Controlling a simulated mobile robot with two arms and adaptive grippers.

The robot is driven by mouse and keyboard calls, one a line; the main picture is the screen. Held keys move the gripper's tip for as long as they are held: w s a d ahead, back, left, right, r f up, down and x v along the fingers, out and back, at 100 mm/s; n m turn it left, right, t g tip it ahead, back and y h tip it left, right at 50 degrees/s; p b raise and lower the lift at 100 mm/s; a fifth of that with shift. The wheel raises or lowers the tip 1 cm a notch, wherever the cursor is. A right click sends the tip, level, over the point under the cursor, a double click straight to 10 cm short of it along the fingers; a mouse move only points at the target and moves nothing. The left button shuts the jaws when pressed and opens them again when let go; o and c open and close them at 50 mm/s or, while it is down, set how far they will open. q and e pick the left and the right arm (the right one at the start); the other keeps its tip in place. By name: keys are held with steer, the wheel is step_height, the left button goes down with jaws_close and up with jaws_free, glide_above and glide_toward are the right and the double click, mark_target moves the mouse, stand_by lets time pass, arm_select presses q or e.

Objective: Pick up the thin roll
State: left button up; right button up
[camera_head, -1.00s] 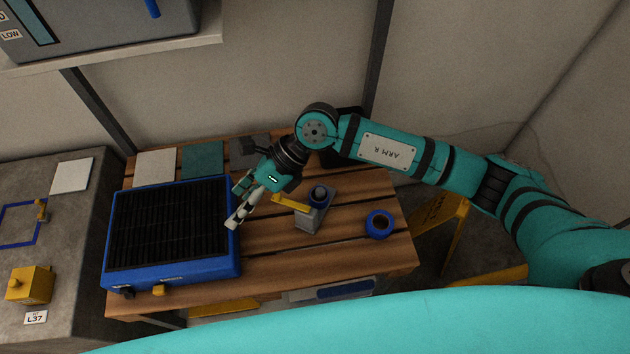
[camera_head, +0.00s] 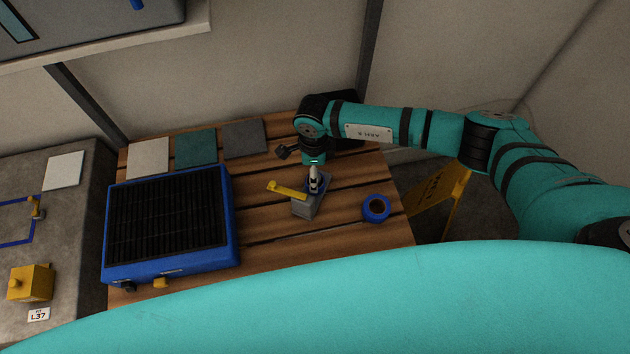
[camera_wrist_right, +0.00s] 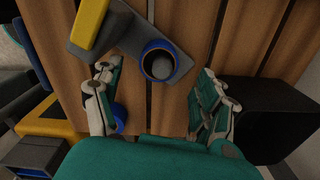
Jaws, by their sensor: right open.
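A blue roll with a dark centre sits in a grey stand with a yellow handle (camera_head: 287,190). In the right wrist view this roll (camera_wrist_right: 146,47) lies just ahead of my fingers. Another blue roll (camera_head: 376,208) lies flat on the wooden table to the right of the stand; in the wrist view part of it (camera_wrist_right: 119,117) shows behind the left finger. I cannot tell which roll is the thin one. My left gripper is out of view.
A blue box with a black slatted top (camera_head: 168,220) fills the table's left part. Flat tiles (camera_head: 196,150) lie along the back. A yellow folding sign (camera_head: 436,200) stands beyond the table's right edge. A grey counter with a yellow block (camera_head: 30,284) is at far left.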

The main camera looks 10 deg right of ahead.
steer(key=shift+a+f+p, duration=0.15)
steer(key=shift+f+p, duration=0.15)
steer(key=shift+f, duration=2.7)
steer(key=c, duration=1.1)
steer(key=shift+o, duration=0.2)
steer(key=shift+r, duration=0.15)
